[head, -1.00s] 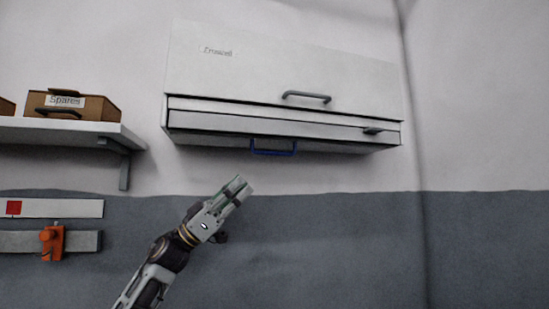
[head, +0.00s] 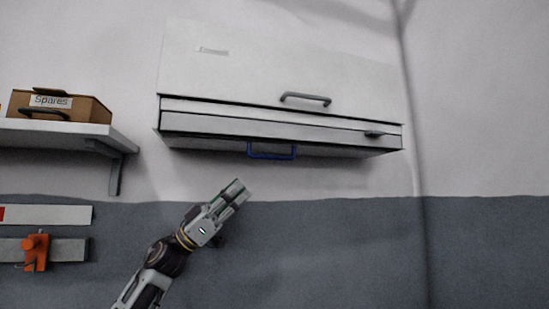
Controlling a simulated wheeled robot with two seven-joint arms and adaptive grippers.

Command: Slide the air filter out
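A white wall unit (head: 280,65) hangs on the wall, with a grey bar handle (head: 305,98) on its front cover. Below the cover is a thin strip with a small dark latch (head: 374,134) at its right end. A blue handle (head: 272,152) hangs at the unit's lower edge; it seems to belong to the air filter, whose body I cannot make out. My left gripper (head: 236,192) is below and left of the blue handle, apart from it, pointing up and right. Its fingers look close together, but the gap is unclear. My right gripper is not in view.
A shelf (head: 60,132) at the left holds a brown box labelled Spares (head: 60,106). Below it are a white strip (head: 50,215) and a grey rail (head: 66,250) with an orange clamp-like part (head: 36,252). The wall below the unit is clear.

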